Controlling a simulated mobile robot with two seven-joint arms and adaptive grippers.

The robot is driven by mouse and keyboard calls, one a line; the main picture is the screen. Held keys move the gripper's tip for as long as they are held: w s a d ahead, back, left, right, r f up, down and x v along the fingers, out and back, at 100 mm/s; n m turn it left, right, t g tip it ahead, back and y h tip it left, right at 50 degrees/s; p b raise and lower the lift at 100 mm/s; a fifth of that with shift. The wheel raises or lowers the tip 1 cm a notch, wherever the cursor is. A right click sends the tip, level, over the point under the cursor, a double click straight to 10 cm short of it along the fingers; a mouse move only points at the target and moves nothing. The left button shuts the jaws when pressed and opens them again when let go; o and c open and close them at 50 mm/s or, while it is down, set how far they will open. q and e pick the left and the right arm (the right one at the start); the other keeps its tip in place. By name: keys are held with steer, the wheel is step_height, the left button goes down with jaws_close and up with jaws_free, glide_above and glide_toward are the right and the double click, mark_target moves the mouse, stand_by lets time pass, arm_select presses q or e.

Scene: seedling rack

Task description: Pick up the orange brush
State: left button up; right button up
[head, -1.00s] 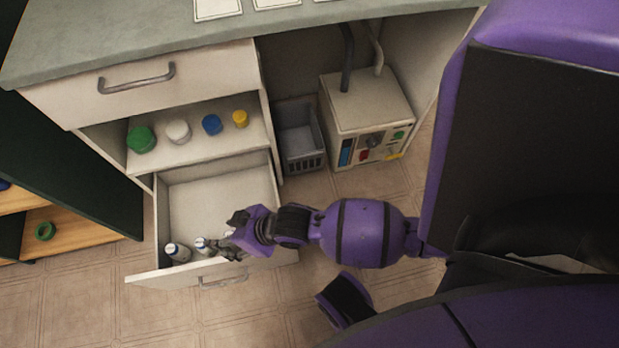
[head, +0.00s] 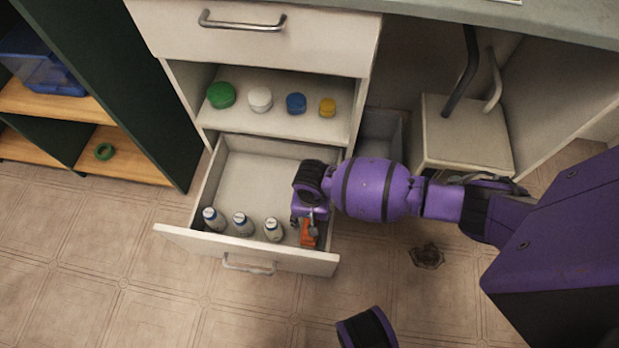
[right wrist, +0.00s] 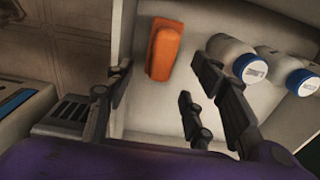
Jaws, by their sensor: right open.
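The orange brush (head: 309,233) lies in the front right corner of the open lower drawer (head: 177,238). In the right wrist view the orange brush (right wrist: 163,50) lies on the drawer floor beside the drawer wall, apart from the fingers. My right gripper (head: 308,214) is over the right end of the drawer, partly covering the brush in the head view. In the right wrist view my right gripper (right wrist: 162,80) is open and empty, its fingers spread to either side of the brush's near end. My left gripper is not in view.
Three white bottles with blue caps, the nearest one (head: 273,230), stand left of the brush. The shelf above (head: 285,122) holds green, white, blue and yellow round items. A grey bin (head: 378,135) and a boxy unit (head: 465,140) stand to the right.

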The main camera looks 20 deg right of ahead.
step_height(320, 180, down, 3)
steer(key=shift+r+b, duration=0.1)
steer(key=shift+b, duration=0.65)
steer(key=f+b, duration=0.1)
steer(key=f, duration=0.1)
steer(key=f+b, duration=0.1)
steer(key=shift+a+f+b, duration=0.2)
steer(key=shift+f+b, duration=0.1)
steer(key=shift+f, duration=0.3)
steer(key=shift+r, duration=0.15)
jaws_close()
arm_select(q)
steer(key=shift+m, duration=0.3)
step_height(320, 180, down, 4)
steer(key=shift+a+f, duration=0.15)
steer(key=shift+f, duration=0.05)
